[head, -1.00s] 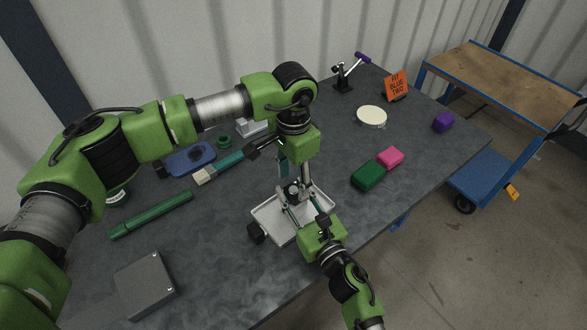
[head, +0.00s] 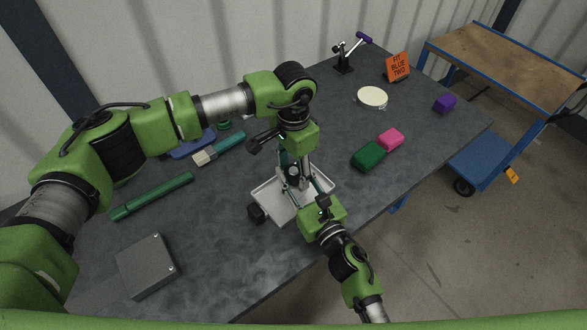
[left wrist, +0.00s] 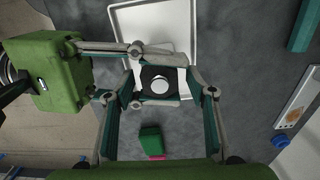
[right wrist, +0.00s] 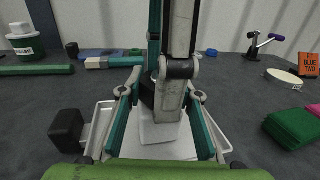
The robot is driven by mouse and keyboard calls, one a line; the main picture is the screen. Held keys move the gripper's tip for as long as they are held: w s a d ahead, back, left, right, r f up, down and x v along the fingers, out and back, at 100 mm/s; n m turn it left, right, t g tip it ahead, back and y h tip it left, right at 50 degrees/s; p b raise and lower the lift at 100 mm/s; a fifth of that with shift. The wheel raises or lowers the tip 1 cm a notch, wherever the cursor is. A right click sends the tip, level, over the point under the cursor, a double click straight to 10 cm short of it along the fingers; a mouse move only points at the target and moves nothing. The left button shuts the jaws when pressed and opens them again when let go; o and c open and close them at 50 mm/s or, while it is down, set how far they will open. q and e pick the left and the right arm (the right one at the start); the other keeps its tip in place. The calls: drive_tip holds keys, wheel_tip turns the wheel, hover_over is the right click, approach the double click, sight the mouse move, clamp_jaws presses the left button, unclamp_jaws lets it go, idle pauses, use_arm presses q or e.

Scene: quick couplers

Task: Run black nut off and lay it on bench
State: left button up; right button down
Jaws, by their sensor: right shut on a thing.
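The black nut (left wrist: 153,74) shows in the left wrist view with a pale round end at its centre. It sits on an upright coupler over a pale tray (head: 266,196). My left gripper (left wrist: 162,88) points down from above, its fingers apart on both sides of the nut with gaps visible. My right gripper (right wrist: 162,98) reaches in from the front, its fingers closed on the coupler; the exact contact is partly hidden. In the right wrist view, a left finger covers much of the nut. A pale block (right wrist: 160,128) shows below it.
A dark green block (head: 368,156) and a pink block (head: 390,139) lie right of the tray. A green tube (head: 152,196), a brush (head: 220,149) and a grey box (head: 146,266) lie left. The bench (head: 225,240) is clear in front of the tray.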

use_arm(q)
wheel_tip(320, 180, up, 8)
drive_tip(key=shift+f, duration=0.1)
drive_tip(key=shift+c, duration=0.4)
drive_tip(key=shift+f, duration=3.9)
drive_tip(key=c, duration=1.1)
drive_tip(key=o, duration=1.2)
drive_tip(key=shift+r, duration=0.1)
